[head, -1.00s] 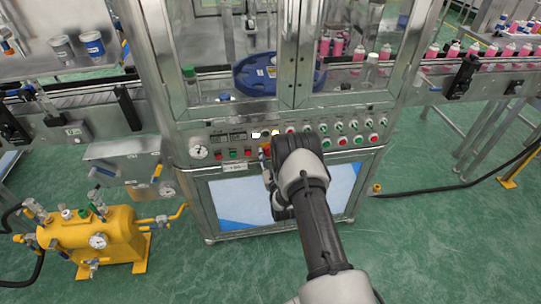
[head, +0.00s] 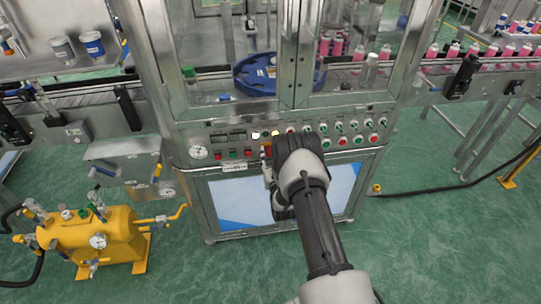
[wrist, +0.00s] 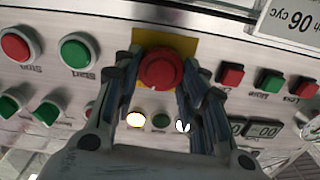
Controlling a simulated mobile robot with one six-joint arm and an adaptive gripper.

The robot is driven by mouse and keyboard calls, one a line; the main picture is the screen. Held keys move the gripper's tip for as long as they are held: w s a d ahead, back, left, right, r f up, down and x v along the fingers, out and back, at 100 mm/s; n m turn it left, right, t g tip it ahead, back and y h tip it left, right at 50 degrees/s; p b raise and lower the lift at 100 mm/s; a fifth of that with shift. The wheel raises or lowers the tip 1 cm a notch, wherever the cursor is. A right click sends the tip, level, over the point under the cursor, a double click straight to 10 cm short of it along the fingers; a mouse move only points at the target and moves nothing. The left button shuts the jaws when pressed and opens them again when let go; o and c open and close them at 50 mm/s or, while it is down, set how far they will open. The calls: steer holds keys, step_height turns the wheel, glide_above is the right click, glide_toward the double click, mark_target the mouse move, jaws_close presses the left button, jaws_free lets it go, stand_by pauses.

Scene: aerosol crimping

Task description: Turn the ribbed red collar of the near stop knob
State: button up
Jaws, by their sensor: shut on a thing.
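The red stop knob (wrist: 161,69) sits on a yellow plate (wrist: 190,42) on the metal control panel, in the middle of the wrist view. Its ribbed collar is mostly hidden by the fingers and the red top. My gripper (wrist: 163,85) is shut on the knob, with one finger at each side of it. In the head view my gripper (head: 268,160) is at the panel, largely hidden behind my own wrist, and the knob cannot be made out there.
Green and red buttons stand close by: a Start button (wrist: 79,50) and a Stop button (wrist: 19,45) on the left, smaller square buttons (wrist: 268,81) on the right. Lit lamps (wrist: 136,119) and small displays (wrist: 247,130) are near the fingers. A pressure gauge (head: 198,152) is on the panel's left.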

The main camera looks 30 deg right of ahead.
steer(key=shift+m, duration=2.2)
steer(key=o, duration=1.1)
steer(key=shift+c, duration=0.2)
steer(key=shift+s, duration=0.1)
